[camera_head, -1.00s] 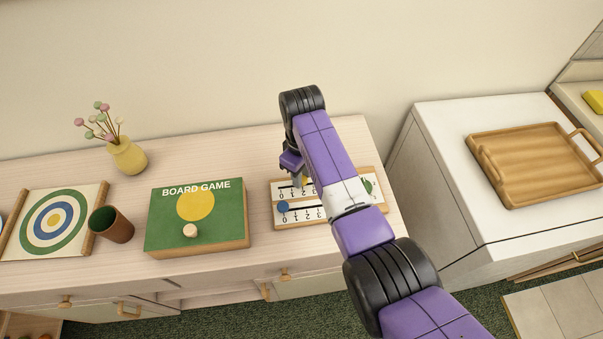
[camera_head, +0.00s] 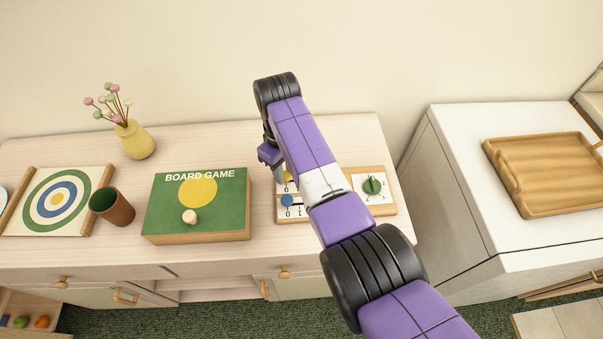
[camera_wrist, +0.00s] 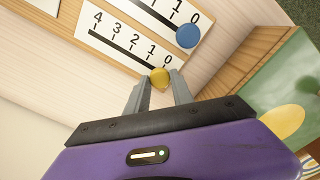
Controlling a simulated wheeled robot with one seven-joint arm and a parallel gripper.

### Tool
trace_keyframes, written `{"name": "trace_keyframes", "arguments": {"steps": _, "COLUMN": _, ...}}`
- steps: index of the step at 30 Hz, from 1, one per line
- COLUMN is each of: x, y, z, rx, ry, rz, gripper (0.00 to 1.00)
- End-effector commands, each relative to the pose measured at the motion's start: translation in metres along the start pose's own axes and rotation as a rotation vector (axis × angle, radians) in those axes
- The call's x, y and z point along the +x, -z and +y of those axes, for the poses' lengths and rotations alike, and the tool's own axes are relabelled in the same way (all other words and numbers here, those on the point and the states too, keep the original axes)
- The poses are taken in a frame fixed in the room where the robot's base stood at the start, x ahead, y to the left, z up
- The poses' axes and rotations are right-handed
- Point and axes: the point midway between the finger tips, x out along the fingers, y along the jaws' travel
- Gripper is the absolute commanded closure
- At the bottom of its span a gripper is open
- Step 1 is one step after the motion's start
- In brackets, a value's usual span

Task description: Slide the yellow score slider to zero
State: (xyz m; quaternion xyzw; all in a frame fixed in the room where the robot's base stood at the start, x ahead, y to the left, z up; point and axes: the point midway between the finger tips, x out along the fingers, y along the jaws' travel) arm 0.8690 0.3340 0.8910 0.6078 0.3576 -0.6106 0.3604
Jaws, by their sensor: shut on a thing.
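The scoreboard (camera_head: 352,207) is a wooden board with white number strips, lying on the cabinet top. Its yellow slider (camera_wrist: 159,77) is a round knob at the 0 end of the lower dark slot in the wrist view, just below the printed 0. My gripper (camera_wrist: 157,84) is shut on this knob, one finger on each side. In the head view my arm covers much of the board, and the yellow slider (camera_head: 288,177) shows only partly. The blue slider (camera_wrist: 188,36) is at the 0 end of the other slot and also shows in the head view (camera_head: 288,200).
A green board game box (camera_head: 160,212) is left of the scoreboard. A brown cup (camera_head: 112,207), a target board (camera_head: 40,214) and a yellow vase (camera_head: 137,142) stand farther left. A wooden tray (camera_head: 545,175) is on the white cabinet at right. A green knob (camera_head: 373,186) is on the board's right.

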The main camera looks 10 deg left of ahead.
Motion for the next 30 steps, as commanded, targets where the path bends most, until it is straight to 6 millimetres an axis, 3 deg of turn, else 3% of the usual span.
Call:
{"name": "trace_keyframes", "arguments": {"steps": 9, "x": -0.001, "y": 0.006, "z": -0.004, "rx": -0.003, "ry": 0.002, "rz": 0.012, "gripper": 1.00}}
{"name": "trace_keyframes", "arguments": {"steps": 10, "x": -0.001, "y": 0.006, "z": -0.005, "rx": -0.003, "ry": 0.002, "rz": 0.012, "gripper": 0.66}}
{"name": "trace_keyframes", "arguments": {"steps": 13, "x": -0.001, "y": 0.005, "z": -0.004, "rx": -0.003, "ry": 0.001, "rz": 0.010, "gripper": 0.50}}
{"name": "trace_keyframes", "arguments": {"steps": 23, "x": -0.002, "y": 0.004, "z": -0.003, "rx": -0.001, "ry": 0.001, "rz": 0.007, "gripper": 0.50}}
{"name": "trace_keyframes", "arguments": {"steps": 30, "x": -0.033, "y": 0.005, "z": -0.002, "rx": -0.001, "ry": -0.002, "rz": 0.011, "gripper": 0.50}}
